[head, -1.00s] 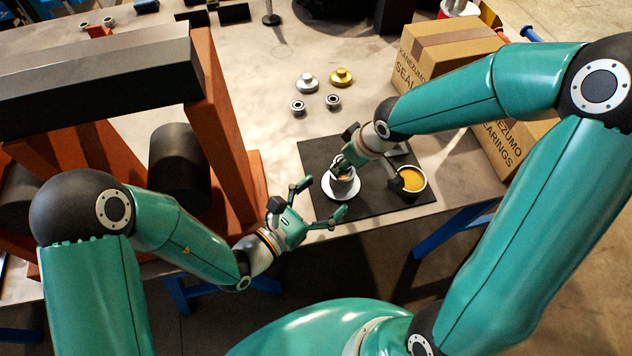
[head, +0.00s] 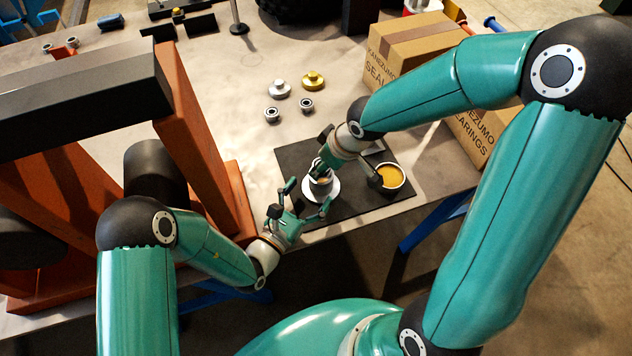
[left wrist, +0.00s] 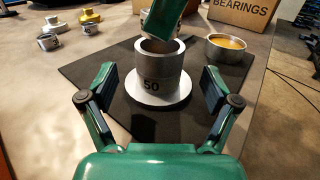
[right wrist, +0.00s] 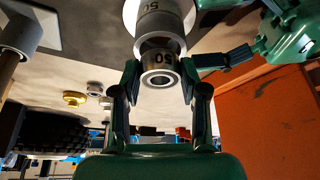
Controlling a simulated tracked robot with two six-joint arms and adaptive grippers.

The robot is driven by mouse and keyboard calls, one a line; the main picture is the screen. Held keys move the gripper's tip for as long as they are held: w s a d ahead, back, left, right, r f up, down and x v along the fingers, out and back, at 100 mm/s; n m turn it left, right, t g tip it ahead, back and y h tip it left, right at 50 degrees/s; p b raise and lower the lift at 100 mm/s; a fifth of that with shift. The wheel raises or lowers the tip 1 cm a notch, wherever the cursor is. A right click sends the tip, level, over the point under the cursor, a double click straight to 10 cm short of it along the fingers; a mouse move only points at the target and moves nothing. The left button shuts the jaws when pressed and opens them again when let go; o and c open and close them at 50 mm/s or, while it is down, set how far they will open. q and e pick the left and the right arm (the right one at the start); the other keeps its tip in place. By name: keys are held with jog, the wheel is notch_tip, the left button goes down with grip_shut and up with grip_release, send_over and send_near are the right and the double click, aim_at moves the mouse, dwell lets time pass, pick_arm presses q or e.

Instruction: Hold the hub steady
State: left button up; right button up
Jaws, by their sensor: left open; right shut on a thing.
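The grey hub (left wrist: 150,88), marked 50, stands upright on its pale round flange on a black mat (left wrist: 88,66). It also shows in the right wrist view (right wrist: 158,20). My left gripper (left wrist: 158,90) is open, with one finger on each side of the hub and a gap on both sides. My right gripper (right wrist: 160,74) is shut on a grey ring (right wrist: 160,77), also marked 50. It holds the ring at the top of the hub; I cannot tell whether they touch. The right fingers partly hide the hub top in the head view.
A tin of orange-yellow stuff (head: 391,178) stands on the mat's right. Two flanged parts, one silver (head: 279,89) and one gold (head: 313,80), lie behind with two small rings. A carton (head: 420,50) stands back right. An orange and black frame (head: 190,140) stands left.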

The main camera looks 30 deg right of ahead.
aim_at(314, 185)
pick_arm(q)
jog(key=shift+x, duration=1.55)
grip_shut()
dwell(0.9)
